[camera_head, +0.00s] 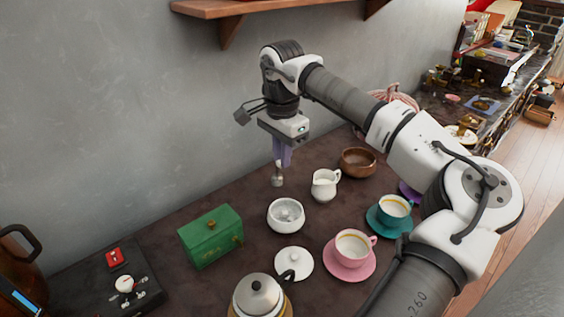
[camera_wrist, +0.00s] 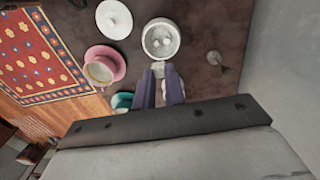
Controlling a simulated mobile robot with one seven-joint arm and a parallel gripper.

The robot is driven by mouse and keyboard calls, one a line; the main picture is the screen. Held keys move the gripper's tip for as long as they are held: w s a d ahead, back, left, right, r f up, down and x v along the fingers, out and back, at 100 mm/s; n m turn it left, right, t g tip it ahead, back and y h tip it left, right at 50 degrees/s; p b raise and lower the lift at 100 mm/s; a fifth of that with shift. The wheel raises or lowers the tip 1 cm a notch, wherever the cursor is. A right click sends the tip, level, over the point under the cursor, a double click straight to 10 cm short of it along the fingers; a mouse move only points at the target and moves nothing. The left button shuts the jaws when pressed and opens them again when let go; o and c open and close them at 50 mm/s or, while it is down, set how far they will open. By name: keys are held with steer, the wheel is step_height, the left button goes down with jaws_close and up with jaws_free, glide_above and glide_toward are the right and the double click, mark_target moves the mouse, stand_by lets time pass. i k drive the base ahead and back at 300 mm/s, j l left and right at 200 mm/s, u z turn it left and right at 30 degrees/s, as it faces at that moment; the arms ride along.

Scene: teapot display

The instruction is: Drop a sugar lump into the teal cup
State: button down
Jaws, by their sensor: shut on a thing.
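My gripper (camera_head: 282,164) hangs above the table, fingers pointing down, behind the white sugar bowl (camera_head: 286,216). In the wrist view its purple fingers (camera_wrist: 158,76) are shut on a small pale sugar lump (camera_wrist: 158,68) at their tips. The sugar bowl (camera_wrist: 161,51) lies just beyond the tips there, with pale lumps inside. The teal cup (camera_head: 394,209) stands upright on its teal saucer (camera_head: 376,226), to the right of my gripper in the head view. In the wrist view the teal saucer or cup (camera_wrist: 121,101) is partly hidden by a finger.
A small metal object (camera_head: 277,180) stands below the fingers in the head view. The white jug (camera_head: 323,185), wooden bowl (camera_head: 358,162), pink cup (camera_head: 352,247), white lid (camera_head: 294,264), green box (camera_head: 211,238) and metal teapot (camera_head: 257,299) stand around. A shelf (camera_head: 235,10) is overhead.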

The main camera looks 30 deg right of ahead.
mark_target(395, 215)
steer(key=l+u, duration=0.2)
steer(key=u, duration=0.2)
steer(key=l+u, duration=0.2)
steer(key=u, duration=0.15)
steer(key=k+l+u, duration=0.2)
steer(key=l, duration=0.2)
steer(key=k+l+u, duration=0.2)
steer(key=l, duration=0.2)
steer(key=k+l+u, duration=0.1)
steer(key=l, duration=0.3)
steer(key=k+l, duration=0.2)
steer(key=l, duration=0.2)
steer(key=k+l+u, duration=0.15)
steer(key=l, duration=0.25)
steer(key=k+l, duration=0.2)
steer(key=l, duration=0.15)
steer(key=k+l, duration=0.2)
steer(key=l, duration=0.15)
steer(key=k+l, duration=0.2)
steer(key=l, duration=0.2)
steer(key=k+l, duration=0.15)
steer(key=l, duration=0.2)
steer(key=k+l, duration=0.2)
steer(key=l, duration=0.15)
steer(key=u, duration=0.05)
